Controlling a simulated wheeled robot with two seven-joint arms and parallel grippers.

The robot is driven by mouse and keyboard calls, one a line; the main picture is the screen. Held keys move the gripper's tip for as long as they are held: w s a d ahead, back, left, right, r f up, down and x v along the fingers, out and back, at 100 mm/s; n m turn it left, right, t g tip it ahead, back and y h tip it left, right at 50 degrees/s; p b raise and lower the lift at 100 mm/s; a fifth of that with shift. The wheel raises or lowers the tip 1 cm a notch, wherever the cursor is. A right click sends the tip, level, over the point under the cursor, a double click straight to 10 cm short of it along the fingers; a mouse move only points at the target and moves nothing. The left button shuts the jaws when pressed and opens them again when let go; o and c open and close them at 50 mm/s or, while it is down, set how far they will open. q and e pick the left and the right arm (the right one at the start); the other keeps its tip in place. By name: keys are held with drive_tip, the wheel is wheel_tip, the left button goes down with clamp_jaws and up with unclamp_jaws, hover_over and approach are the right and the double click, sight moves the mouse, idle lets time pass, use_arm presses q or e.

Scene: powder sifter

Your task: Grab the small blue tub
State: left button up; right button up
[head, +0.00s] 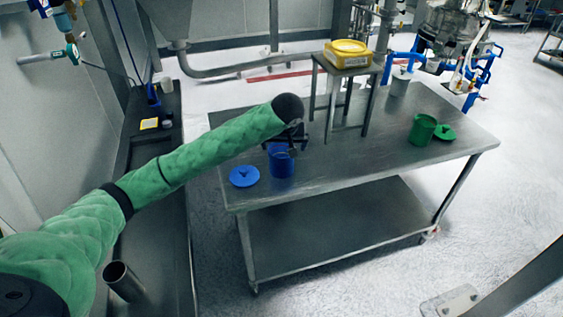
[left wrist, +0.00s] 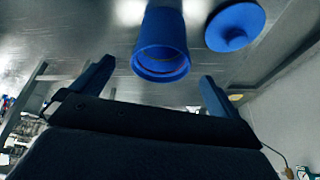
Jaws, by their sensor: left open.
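The small blue tub (head: 282,163) stands upright and open-topped near the left front of the steel table (head: 330,172). Its blue lid (head: 244,176) lies flat on the table to its left. My left gripper (head: 285,144) is right at the tub's top in the head view, partly hiding its rim. In the left wrist view, the tub (left wrist: 161,45) appears between and beyond the two blue fingers of the left gripper (left wrist: 153,85), which are wide apart with nothing between their tips. The lid also shows there (left wrist: 235,27). My right gripper is not in view.
A green tub (head: 422,129) and its green lid (head: 445,132) are on the table's right side. The table's front middle is clear.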

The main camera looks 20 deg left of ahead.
sight(281, 151)
use_arm(q)
drive_tip(key=shift+n, duration=0.5)
drive_tip(key=p+x, duration=0.1)
drive_tip(key=x, duration=0.1)
drive_tip(key=p+x, duration=0.1)
drive_tip(key=x, duration=0.1)
drive_tip(key=w+p+x, duration=0.1)
drive_tip(key=p+x, duration=0.1)
drive_tip(key=shift+w+a+f, duration=0.1)
drive_tip(key=shift+w+a, duration=0.05)
drive_tip(key=shift+a, duration=0.3)
drive_tip(key=shift+w+f, duration=0.1)
drive_tip(key=shift+f, duration=0.4)
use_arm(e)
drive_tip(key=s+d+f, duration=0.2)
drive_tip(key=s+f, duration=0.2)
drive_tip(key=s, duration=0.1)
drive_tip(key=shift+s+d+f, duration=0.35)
use_arm(q)
drive_tip(key=shift+c, duration=0.4)
drive_tip(key=c, duration=0.7)
drive_tip(key=shift+c, duration=0.5)
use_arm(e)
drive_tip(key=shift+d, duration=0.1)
